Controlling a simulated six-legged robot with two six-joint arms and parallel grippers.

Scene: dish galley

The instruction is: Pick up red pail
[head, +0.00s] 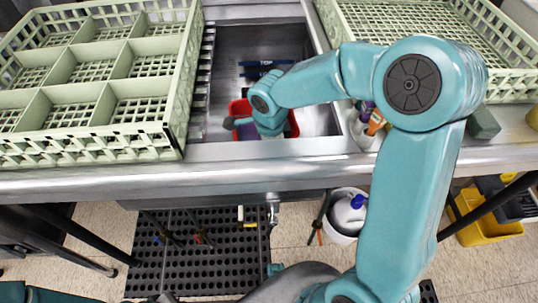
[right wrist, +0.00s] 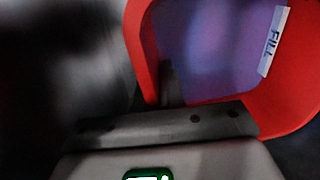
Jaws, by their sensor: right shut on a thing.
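The red pail (head: 239,107) is in the metal sink basin, partly hidden behind my right arm. Its inside looks purple. In the right wrist view the pail (right wrist: 140,50) fills the upper right, with a white label (right wrist: 273,41) reading "FILL" on its inner wall. My right gripper (right wrist: 167,88) is shut on the pail at its near left wall; in the head view the fingers are mostly hidden by the wrist. I cannot tell whether the pail touches the basin floor. My left gripper is not in view.
A pale green divided rack (head: 100,131) stands left of the basin, and another green rack (head: 430,40) stands to the right. A white container (head: 364,135) with colored items is by the basin's right edge. A blue item marked "TOP" (head: 265,63) lies farther back in the basin.

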